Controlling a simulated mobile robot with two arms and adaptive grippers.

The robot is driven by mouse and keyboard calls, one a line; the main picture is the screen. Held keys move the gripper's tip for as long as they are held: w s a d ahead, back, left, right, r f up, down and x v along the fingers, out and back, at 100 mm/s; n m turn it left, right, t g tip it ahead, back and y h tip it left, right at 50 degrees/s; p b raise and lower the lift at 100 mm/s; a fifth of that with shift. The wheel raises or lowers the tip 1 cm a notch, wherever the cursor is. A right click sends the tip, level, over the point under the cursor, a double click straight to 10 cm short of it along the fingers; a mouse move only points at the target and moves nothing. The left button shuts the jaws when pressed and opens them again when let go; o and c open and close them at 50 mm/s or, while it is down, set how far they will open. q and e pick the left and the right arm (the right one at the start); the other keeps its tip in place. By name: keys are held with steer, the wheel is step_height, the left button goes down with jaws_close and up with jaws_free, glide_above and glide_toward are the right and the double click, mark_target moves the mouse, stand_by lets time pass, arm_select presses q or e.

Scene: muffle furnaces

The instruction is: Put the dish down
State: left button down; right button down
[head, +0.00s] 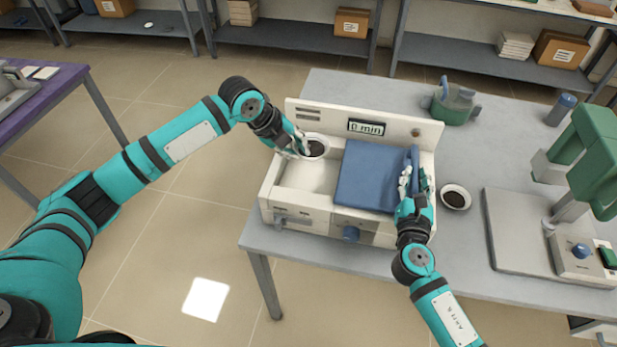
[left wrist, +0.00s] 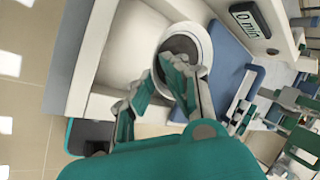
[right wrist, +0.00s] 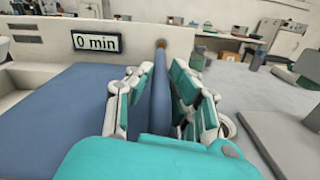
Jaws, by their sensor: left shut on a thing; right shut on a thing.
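A white dish with dark contents (head: 316,148) is at the back left of the open chamber of the white muffle furnace (head: 285,214). My left gripper (head: 303,149) is shut on its rim; the dish also shows in the left wrist view (left wrist: 205,45). I cannot tell whether it touches the chamber floor. The furnace's blue lid (head: 368,178) covers the right part of the top, leaving the left part open. My right gripper (head: 412,182) is shut on the lid's upright blue handle (right wrist: 160,95). The display (head: 367,128) reads "0 min".
A second white dish with dark contents (head: 455,197) stands on the grey table (head: 480,150) right of the furnace. A green stand device (head: 575,245) is at the right.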

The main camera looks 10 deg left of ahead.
arm_select(q)
step_height(320, 180, down, 10)
steer(key=shift+r, duration=0.2)
arm_select(e)
steer(key=shift+d+r, duration=0.15)
arm_select(q)
steer(key=shift+f, duration=0.2)
steer(key=c, duration=1.4)
jaws_free()
steer(key=shift+r, duration=0.2)
arm_select(e)
steer(key=shift+w, duration=0.1)
arm_select(q)
steer(key=v, duration=1.2)
